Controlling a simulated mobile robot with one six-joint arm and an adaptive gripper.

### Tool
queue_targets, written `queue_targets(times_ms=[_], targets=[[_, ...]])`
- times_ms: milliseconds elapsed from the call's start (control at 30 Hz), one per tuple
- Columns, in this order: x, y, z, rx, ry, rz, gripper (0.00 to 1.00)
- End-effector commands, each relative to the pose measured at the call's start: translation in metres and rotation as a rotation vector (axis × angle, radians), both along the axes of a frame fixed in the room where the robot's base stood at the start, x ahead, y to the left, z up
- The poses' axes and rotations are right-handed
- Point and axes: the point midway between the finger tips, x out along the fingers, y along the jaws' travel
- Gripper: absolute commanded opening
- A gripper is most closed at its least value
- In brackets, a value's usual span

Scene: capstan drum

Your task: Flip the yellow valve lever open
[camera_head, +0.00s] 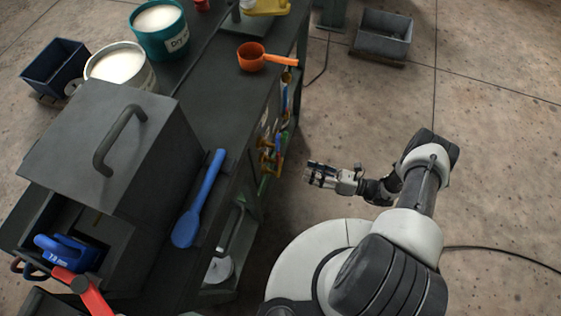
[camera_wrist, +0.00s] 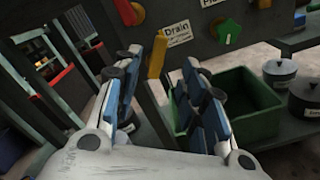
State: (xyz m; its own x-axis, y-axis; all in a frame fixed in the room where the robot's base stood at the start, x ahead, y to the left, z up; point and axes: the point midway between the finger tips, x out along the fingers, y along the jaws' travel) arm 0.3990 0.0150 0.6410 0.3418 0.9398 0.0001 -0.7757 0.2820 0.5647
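The yellow valve lever (camera_wrist: 156,56) shows in the wrist view beside a white label reading "Drain" (camera_wrist: 178,34). Small yellow and orange fittings (camera_head: 268,160) show on that side, but I cannot tell which is the lever.
A green knob (camera_wrist: 229,31) and a red knob (camera_wrist: 130,12) are on the panel. A green bin (camera_wrist: 252,105) and lidded pots (camera_wrist: 279,71) stand on a lower shelf. An orange scoop (camera_head: 252,58) lies on the bench (camera_head: 212,92).

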Motion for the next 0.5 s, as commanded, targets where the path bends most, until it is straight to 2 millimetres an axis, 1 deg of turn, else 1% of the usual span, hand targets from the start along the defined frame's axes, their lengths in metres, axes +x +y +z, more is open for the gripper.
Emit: queue_targets(times_ms=[33,300,400,500], targets=[[0.003,0.013,0.000,0.000,0.001,0.007,0.38],[0.023,0.067,-0.001,0.000,-0.001,0.007,0.38],[0.029,0.084,-0.001,-0.001,0.000,0.006,0.38],[0.034,0.097,-0.001,-0.001,0.000,0.004,0.38]])
